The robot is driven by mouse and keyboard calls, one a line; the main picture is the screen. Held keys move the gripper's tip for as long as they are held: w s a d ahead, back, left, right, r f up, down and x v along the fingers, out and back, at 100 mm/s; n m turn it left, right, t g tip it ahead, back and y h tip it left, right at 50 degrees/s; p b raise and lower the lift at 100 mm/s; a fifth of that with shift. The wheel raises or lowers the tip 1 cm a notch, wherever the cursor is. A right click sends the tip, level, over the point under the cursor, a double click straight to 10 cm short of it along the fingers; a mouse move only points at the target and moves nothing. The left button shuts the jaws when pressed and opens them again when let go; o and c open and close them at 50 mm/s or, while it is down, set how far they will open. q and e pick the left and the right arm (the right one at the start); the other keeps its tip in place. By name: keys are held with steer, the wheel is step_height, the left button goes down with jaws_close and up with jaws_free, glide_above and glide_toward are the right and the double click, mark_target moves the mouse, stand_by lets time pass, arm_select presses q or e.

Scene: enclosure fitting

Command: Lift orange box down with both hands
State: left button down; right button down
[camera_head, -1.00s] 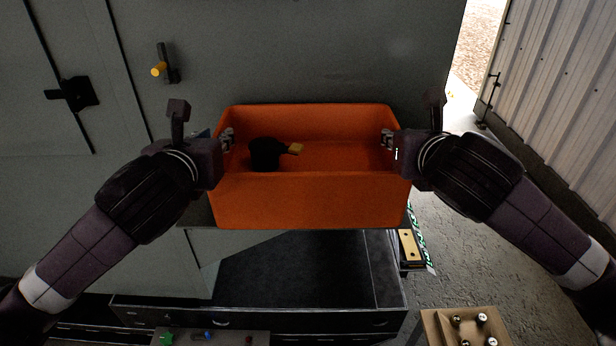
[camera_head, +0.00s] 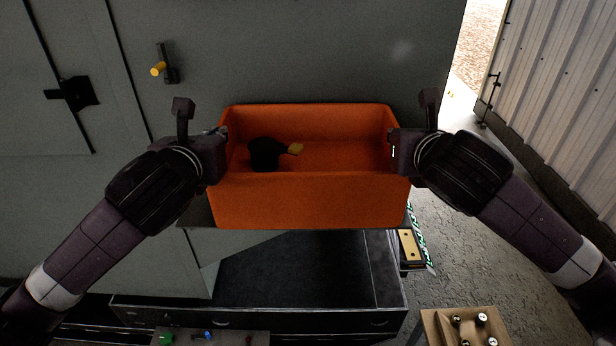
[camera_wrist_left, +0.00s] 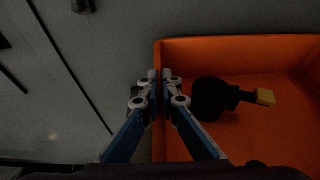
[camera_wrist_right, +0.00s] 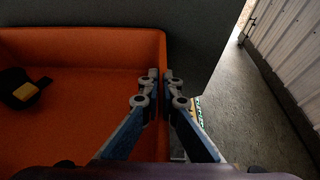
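The orange box (camera_head: 310,203) is open at the top and sits level on a dark surface in front of a grey cabinet wall. A black object with a yellow tip (camera_head: 266,154) lies inside it, at the left. My left gripper (camera_wrist_left: 161,76) has one finger on each side of the box's left wall and is closed on it. My right gripper (camera_wrist_right: 161,76) straddles the box's right wall the same way and is closed on it. In the head view the fingertips are mostly hidden by the gripper bodies at the box's two ends.
The grey cabinet (camera_head: 300,60) stands close behind the box, with a yellow-tipped handle (camera_head: 161,68) at the left. An open dark drawer (camera_head: 300,275) is below. A tan tray (camera_head: 462,325) with small parts stands at the lower right. Floor shows at the right.

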stand_by(0.3)
